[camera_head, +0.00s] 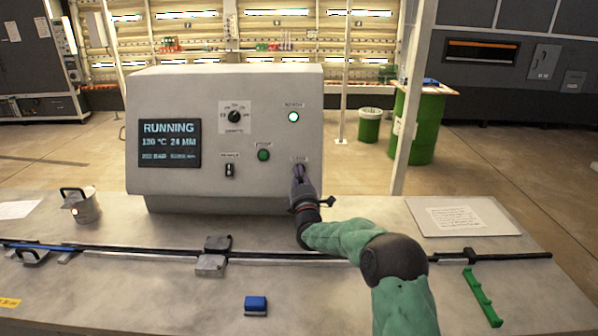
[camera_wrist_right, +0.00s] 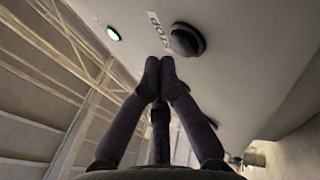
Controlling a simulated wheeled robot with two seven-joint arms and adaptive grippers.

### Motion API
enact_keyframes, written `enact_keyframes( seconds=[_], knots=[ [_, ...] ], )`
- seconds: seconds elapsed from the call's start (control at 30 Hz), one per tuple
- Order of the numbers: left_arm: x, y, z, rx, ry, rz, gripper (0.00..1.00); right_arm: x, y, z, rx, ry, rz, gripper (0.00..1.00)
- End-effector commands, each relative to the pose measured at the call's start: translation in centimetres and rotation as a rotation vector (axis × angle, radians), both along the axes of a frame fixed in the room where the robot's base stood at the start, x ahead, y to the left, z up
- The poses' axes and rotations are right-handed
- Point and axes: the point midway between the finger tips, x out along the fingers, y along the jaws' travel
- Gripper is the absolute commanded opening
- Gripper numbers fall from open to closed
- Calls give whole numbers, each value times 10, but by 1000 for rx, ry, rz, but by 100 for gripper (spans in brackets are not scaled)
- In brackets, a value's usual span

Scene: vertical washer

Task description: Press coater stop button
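The coater control box (camera_head: 200,90) stands on the bench, and its screen (camera_head: 169,143) reads RUNNING, 130 °C, 24 MM. My right gripper (camera_head: 299,172) is at the lower right of the panel, in front of the stop button, which it hides in the head view. In the right wrist view, the dark round stop button (camera_wrist_right: 186,40) sits beside a STOP label (camera_wrist_right: 158,30). The fingertips of the right gripper (camera_wrist_right: 160,66) are together, empty, and just short of the button in the picture; contact cannot be told. My left gripper is not in view.
The panel also has a green button (camera_head: 263,155), a dial (camera_head: 234,116), a switch (camera_head: 229,170) and a lit white indicator (camera_head: 293,117). A long rail (camera_head: 150,256) crosses the bench. A metal jug (camera_head: 82,207), blue block (camera_head: 256,305) and green strip (camera_head: 481,298) lie around.

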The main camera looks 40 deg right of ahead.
Motion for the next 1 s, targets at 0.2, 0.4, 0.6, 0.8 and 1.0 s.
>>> enact_keyframes(
  seconds=[0.2,0.4,0.6,0.8,1.0],
  knots=[
    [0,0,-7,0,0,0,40,4,-3,-4,-1,-1,0,0],
    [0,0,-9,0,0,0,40,6,-5,-4,0,0,0,0],
    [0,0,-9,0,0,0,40,6,-5,-3,0,0,0,0],
    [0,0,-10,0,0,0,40,6,-5,-4,0,0,0,0],
    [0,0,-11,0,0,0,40,8,-7,-5,0,0,0,0]
  ],
)
